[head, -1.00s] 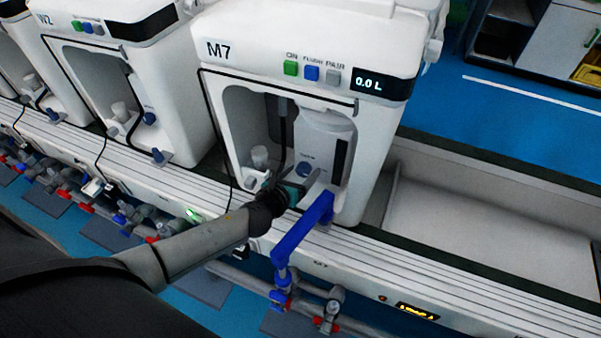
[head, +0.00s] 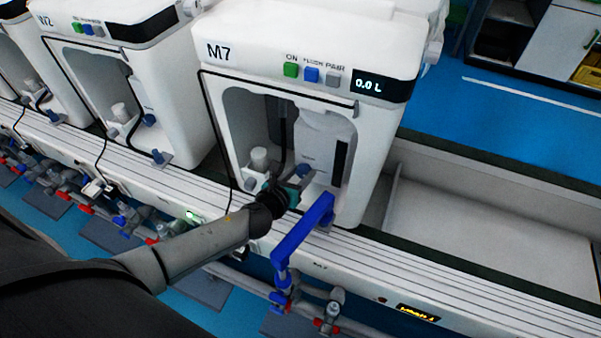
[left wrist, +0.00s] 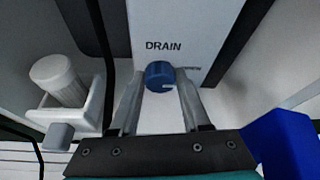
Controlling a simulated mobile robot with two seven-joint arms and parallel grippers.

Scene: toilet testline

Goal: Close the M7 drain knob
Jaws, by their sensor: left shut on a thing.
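The M7 machine (head: 225,75) stands in the middle of the head view, with a recess in its front. Its blue drain knob (left wrist: 160,75) sits under the word DRAIN in the left wrist view; it also shows in the head view (head: 304,170). My left gripper (left wrist: 160,88) reaches into the recess with one finger on each side of the knob, shut on it. A small white mark shows on the knob's face. In the head view my left gripper (head: 296,182) hides part of the recess's lower front. My right gripper is not in view.
A blue pipe handle (head: 303,232) stands just right of my left gripper. A white cup-like part (left wrist: 58,80) on a holder is left of the knob. The M2-side machine (head: 120,80) stands left. An open trough (head: 480,225) lies right.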

